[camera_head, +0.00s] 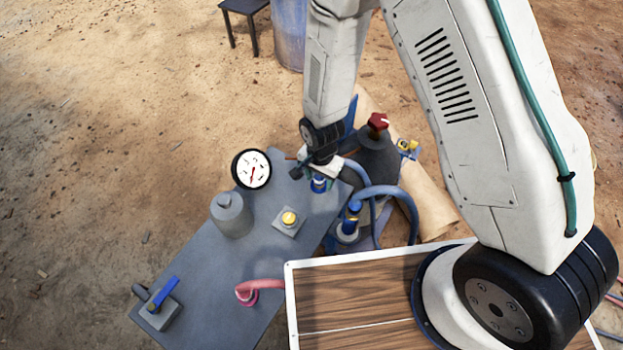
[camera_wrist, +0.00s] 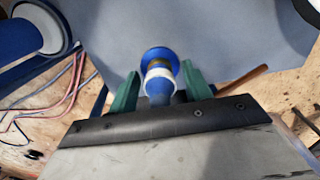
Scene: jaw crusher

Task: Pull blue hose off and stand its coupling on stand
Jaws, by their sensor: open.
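The blue coupling (camera_head: 319,184) sits at the far end of the grey bench (camera_head: 225,285). In the wrist view the coupling (camera_wrist: 158,78) shows a blue flange, a brass band and a white ring. My gripper (camera_wrist: 160,72) is open, with one green finger on each side of the coupling; I cannot tell whether either touches it. In the head view my gripper (camera_head: 316,172) partly hides the coupling. A blue hose (camera_head: 357,172) curves right from beside it. A square plate with a yellow-topped peg (camera_head: 289,218) is on the bench; I cannot tell if it is the stand.
A round gauge (camera_head: 251,169) and a grey cylinder (camera_head: 231,214) are on the bench's left.

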